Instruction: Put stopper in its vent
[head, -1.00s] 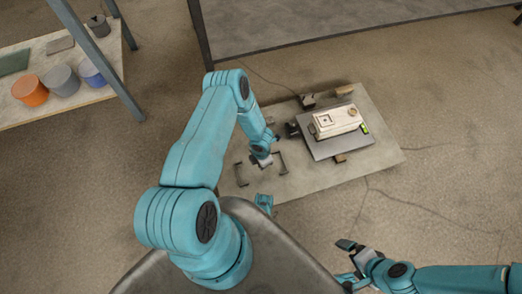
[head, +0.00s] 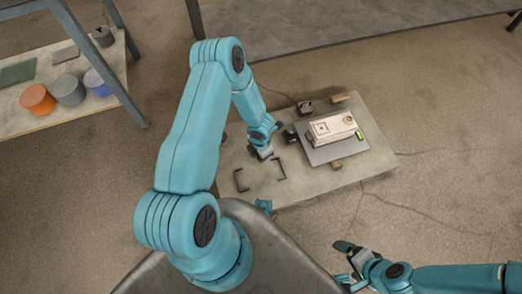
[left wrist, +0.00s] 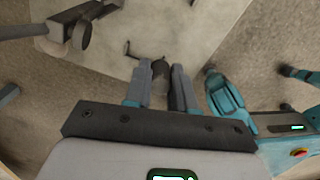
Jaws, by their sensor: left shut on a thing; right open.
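A pale box (head: 331,130) sits on a grey plate (head: 322,157) on the low table. A small dark-edged square and a round fitting show on its top; I cannot tell which is the vent. My left gripper (head: 265,155) is over the table, left of the box and apart from it. In the left wrist view its fingers (left wrist: 161,88) are shut on a dark, round-ended piece, likely the stopper (left wrist: 160,72). The stopper is not clear in the head view. My right gripper (head: 350,252) is open and empty over the floor, nearer than the table.
Two dark angled brackets (head: 240,181) stand on the table's near left part. A shelf (head: 60,109) with several pots is at far left. The table's right end is clear.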

